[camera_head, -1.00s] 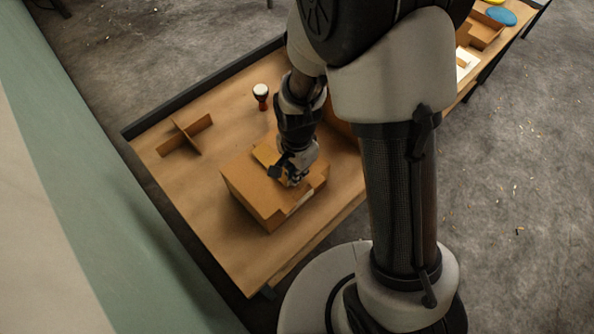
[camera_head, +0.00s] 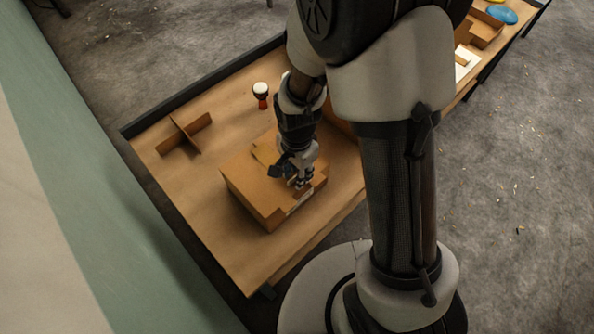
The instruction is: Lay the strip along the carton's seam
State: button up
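The brown carton (camera_head: 250,189) sits closed-looking on the wooden table, near its front edge. A paler tan patch (camera_head: 265,152) shows on the far part of its top; I cannot tell if it is a flap or the strip. My gripper (camera_head: 301,184) points down at the right part of the carton's top, close to the near right edge. The fingers are small, and I cannot tell whether they are open, hold something or touch the carton. A whitish patch (camera_head: 299,202) shows on the carton's near right side. My wrist hides part of the top and the seam.
A small goblet drum (camera_head: 261,94) with a white head and red body stands behind the carton. A crossed cardboard divider (camera_head: 186,138) stands at the left. The table (camera_head: 190,205) is bare left of the carton. A dark rail (camera_head: 200,88) runs along its back edge.

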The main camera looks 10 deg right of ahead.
notch_tip(320, 180, up, 12)
dwell(0.6)
jog(key=s+d+r+n+t, duration=0.2)
jog(key=s+d+r+n, duration=0.1)
jog(key=s+r+n, duration=0.2)
jog(key=s+d+r+n+t, duration=0.2)
jog(key=s+d+r+n, duration=0.2)
jog(key=s+r, duration=0.5)
jog(key=shift+s+d+r+n+t, duration=0.25)
jog(key=shift+r+n, duration=0.3)
jog(key=shift+n, duration=0.55)
